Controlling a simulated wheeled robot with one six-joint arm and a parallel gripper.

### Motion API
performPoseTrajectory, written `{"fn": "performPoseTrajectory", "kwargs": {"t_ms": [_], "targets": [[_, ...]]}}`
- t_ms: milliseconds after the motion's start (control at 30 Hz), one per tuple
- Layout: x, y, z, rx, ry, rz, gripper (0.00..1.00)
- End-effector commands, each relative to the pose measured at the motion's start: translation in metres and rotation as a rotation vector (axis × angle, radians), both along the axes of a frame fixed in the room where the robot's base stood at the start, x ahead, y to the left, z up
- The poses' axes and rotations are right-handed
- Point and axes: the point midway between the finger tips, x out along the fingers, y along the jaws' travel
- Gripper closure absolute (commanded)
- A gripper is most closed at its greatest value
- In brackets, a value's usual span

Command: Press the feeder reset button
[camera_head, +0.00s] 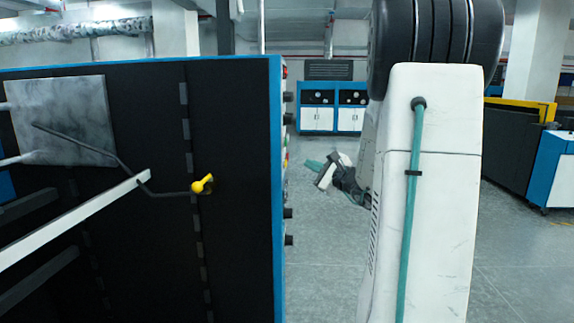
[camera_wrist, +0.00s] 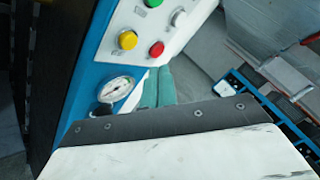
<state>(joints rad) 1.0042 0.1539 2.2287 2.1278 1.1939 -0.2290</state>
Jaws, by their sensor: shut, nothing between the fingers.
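A light control panel in the wrist view (camera_wrist: 185,40) carries a yellow button (camera_wrist: 128,40), a red button (camera_wrist: 156,49), a green button (camera_wrist: 154,2) and a grey knob (camera_wrist: 178,18). No readable label shows which is the feeder reset button. My gripper (camera_wrist: 158,86) has teal fingers shut and empty, just below the red button in the picture; I cannot tell whether they touch the panel. In the head view my gripper (camera_head: 314,165) is right of the machine's blue edge (camera_head: 277,190), where the controls show only edge-on.
A round gauge (camera_wrist: 116,89) sits on the blue frame below the buttons. In the head view a yellow-handled lever (camera_head: 202,184) is on the machine's black side. Blue-and-white cabinets (camera_head: 333,107) stand far back, and open grey floor (camera_head: 325,245) lies between.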

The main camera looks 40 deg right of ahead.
Motion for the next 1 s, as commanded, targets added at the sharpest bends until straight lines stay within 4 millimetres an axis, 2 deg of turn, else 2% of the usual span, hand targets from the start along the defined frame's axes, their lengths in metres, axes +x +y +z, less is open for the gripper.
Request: {"fn": "performPoseTrajectory", "kwargs": {"t_ms": [133, 333, 1000], "targets": [[0.015, 0.013, 0.0, 0.001, -0.001, 0.004, 1.0], [0.025, 0.022, 0.0, 0.0, 0.0, 0.001, 1.0], [0.026, 0.023, 0.0, 0.0, 0.0, 0.0, 1.0]]}}
